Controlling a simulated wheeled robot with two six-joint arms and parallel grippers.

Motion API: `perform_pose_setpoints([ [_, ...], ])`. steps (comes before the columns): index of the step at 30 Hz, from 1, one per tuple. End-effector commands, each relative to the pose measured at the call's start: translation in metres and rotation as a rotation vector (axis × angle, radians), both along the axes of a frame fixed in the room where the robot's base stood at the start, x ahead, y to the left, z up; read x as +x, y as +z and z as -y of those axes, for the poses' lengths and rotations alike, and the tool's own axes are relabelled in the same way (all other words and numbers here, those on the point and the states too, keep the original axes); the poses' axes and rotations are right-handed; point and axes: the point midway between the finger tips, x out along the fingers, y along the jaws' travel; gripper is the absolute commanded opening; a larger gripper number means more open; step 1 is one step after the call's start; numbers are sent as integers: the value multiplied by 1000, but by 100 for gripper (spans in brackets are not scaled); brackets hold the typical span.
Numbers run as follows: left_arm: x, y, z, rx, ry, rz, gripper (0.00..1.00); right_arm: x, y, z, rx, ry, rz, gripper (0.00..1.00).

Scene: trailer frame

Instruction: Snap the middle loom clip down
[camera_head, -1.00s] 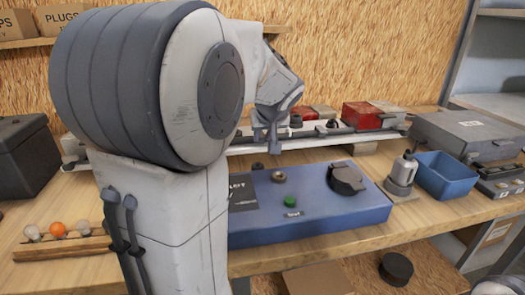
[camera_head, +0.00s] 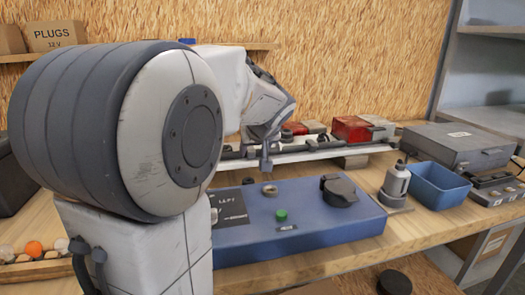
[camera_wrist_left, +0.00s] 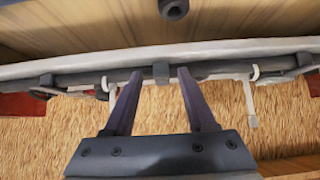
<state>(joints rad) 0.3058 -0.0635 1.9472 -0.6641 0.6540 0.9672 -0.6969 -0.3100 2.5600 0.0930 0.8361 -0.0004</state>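A dark wire loom runs along a white rail (camera_head: 335,150) at the back of the bench. In the left wrist view, a small dark clip (camera_wrist_left: 161,73) sits on the loom between my left fingertips. More dark clips show on the loom at the left (camera_wrist_left: 47,80) and right (camera_wrist_left: 304,58). My left gripper (camera_wrist_left: 160,88) is open, with one finger on each side of the middle clip. Contact cannot be told. In the head view my left gripper (camera_head: 266,160) is at the rail, and my arm hides the rail's left part. My right gripper is not in view.
A blue panel box (camera_head: 310,222) with a green button stands in front of the rail. Red lamps (camera_head: 352,128) lie behind it. White hooks (camera_wrist_left: 255,74) flank the clip.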

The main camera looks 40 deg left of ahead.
Motion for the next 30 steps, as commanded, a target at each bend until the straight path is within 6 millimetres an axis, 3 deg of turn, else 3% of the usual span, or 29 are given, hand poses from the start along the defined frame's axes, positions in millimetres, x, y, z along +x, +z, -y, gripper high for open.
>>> perform_pose_setpoints([
  [8,-3,3,2,-1,1,-2,56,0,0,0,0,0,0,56],
  [22,-40,62,47,0,-3,2,56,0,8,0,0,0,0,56],
  [30,-49,73,57,-1,0,-1,56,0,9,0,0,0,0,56],
])
